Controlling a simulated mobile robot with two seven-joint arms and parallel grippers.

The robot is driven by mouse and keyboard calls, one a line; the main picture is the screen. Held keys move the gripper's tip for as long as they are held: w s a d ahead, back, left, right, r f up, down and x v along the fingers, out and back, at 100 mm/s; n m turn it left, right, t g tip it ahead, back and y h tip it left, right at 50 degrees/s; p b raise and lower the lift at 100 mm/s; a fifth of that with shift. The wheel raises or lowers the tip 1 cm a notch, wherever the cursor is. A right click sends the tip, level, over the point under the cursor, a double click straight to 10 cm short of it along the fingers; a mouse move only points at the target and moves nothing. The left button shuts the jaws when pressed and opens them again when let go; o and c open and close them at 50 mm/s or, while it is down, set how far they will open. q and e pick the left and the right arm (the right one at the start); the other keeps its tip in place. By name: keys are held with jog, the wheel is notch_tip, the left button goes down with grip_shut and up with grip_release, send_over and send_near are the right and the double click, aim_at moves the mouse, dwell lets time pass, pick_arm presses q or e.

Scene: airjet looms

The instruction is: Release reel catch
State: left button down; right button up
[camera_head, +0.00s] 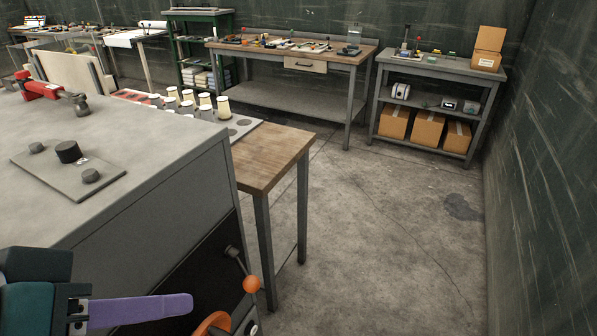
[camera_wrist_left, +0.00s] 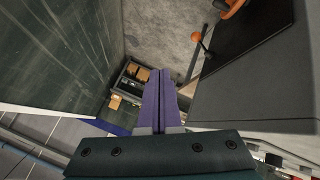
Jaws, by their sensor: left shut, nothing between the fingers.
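A lever with an orange ball knob (camera_head: 251,284) sticks out from the dark side panel of the grey machine cabinet (camera_head: 150,190). An orange curved part (camera_head: 213,324) shows below it, cut off by the frame edge. I cannot tell which of these is the reel catch. In the left wrist view the knob (camera_wrist_left: 197,36) and the orange part (camera_wrist_left: 233,8) are at the upper right. My left gripper (camera_head: 188,304), with purple fingers, is shut and empty, left of the knob and apart from it in the picture. Its fingers (camera_wrist_left: 160,73) point up the wrist view. My right gripper is out of view.
A wooden-topped table (camera_head: 270,155) with white spools (camera_head: 187,95) stands beyond the cabinet. A workbench (camera_head: 345,55) and a shelf unit with cardboard boxes (camera_head: 427,130) stand at the back. The concrete floor (camera_head: 390,240) is clear, with a dark wall (camera_head: 545,150) at right.

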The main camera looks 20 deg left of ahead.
pick_arm(q)
jog(key=w+a+f+n+t+y+b, duration=0.1)
jog(key=a+f+n+t+b, duration=0.2)
jog(key=f+b, duration=0.7)
jog(key=w+a+f+n+t+y+b, duration=0.1)
jog(key=a+f+n+t+b, duration=0.2)
jog(key=a+f+n+b, duration=0.3)
notch_tip(320, 180, down, 4)
jog(key=n+b, duration=0.1)
jog(key=b, duration=0.8)
jog(key=shift+w+f+y, duration=0.2)
jog(key=shift+w+y, duration=0.1)
jog(key=shift+w, duration=0.1)
jog(key=shift+w+a, duration=0.1)
jog(key=b, duration=0.1)
send_near(246, 277)
jog(key=w+a, duration=0.2)
jog(key=a, duration=0.1)
jog(key=shift+w+d+f, duration=1.25)
jog(key=shift+w, duration=0.2)
